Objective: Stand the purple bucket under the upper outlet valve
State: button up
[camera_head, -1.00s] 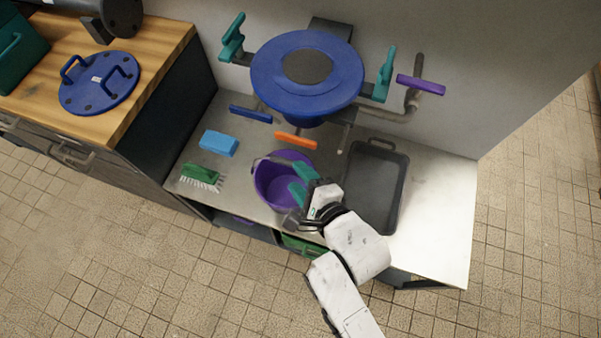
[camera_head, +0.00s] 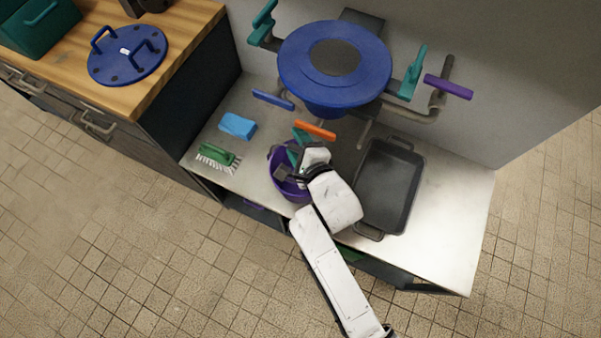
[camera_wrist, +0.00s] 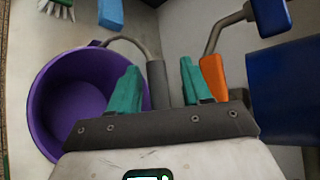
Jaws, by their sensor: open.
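The purple bucket (camera_head: 278,182) stands upright on the metal bench below the blue tank; my gripper and wrist hide much of it. In the wrist view the bucket (camera_wrist: 68,98) is at the left and looks empty. My gripper (camera_head: 299,146) is open over its back part. Its teal fingers (camera_wrist: 158,82) stand on either side of the grey bucket handle (camera_wrist: 155,80), apparently without gripping it. Valve levers in view are blue (camera_head: 273,99), orange (camera_head: 316,130) and purple (camera_head: 448,86). I cannot tell which is the upper outlet. The orange lever is close beside one finger.
A dark tray (camera_head: 390,190) lies right of the bucket. A blue sponge (camera_head: 237,126) and green brush (camera_head: 218,154) lie to its left. The blue tank (camera_head: 335,65) overhangs the bench's back. The bench (camera_head: 465,215) is bare at far right.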

grip_shut()
dwell(0.4)
